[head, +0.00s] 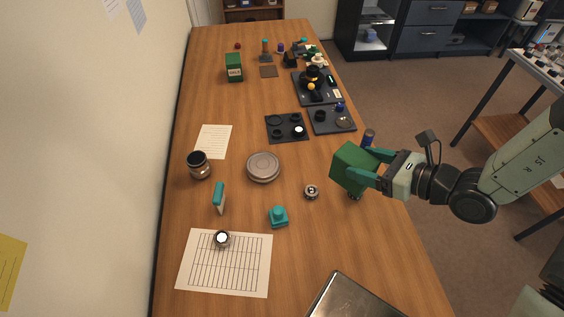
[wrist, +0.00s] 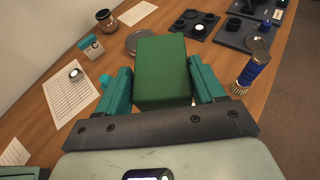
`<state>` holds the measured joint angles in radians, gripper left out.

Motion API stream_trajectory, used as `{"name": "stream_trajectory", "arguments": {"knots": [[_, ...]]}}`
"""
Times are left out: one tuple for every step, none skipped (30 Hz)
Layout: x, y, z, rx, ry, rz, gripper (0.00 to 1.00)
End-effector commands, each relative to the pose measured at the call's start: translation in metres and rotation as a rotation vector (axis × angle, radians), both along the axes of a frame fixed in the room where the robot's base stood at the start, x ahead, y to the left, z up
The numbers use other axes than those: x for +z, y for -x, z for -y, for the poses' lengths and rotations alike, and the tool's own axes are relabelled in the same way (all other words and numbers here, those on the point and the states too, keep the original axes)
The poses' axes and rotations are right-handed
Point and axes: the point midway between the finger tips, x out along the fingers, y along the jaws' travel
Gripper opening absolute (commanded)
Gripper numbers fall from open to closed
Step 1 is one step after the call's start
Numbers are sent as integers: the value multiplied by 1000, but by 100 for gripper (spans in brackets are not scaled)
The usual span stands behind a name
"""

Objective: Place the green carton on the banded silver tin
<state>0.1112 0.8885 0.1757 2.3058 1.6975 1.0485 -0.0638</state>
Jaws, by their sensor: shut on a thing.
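The green carton (head: 350,166) is held between the teal fingers of my gripper (head: 366,172), at the right side of the table in the head view. It also fills the middle of the wrist view (wrist: 162,72), with a finger on each side. My gripper is shut on it and appears to hold it above the table. In the wrist view the tin (wrist: 132,43) shows partly behind the carton, which hides the rest.
A small metal ring part (head: 312,192) and a teal block (head: 278,217) lie near the tin. A dark jar (head: 199,165) stands left of it, and a black parts tray (head: 287,127) lies behind.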

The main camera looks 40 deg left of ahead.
Motion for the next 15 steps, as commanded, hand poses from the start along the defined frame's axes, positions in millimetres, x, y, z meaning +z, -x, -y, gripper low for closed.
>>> {"name": "stream_trajectory", "arguments": {"knots": [[3,-1,-25,28,-2,4,36],[5,-1,-39,36,-2,4,36],[7,-2,-56,48,-1,3,36],[9,-1,-70,57,-1,4,36],[12,0,-84,65,-2,4,36],[15,2,-102,76,-2,4,36],[17,4,-115,85,-2,3,36],[20,7,-128,92,-2,3,36],[23,11,-145,103,-2,2,36],[26,15,-157,108,-2,1,36],[28,18,-168,116,-1,2,36],[31,23,-181,123,-1,2,36],[34,26,-190,127,-1,1,36],[35,29,-198,132,-1,0,36],[37,33,-207,136,0,0,36]]}}
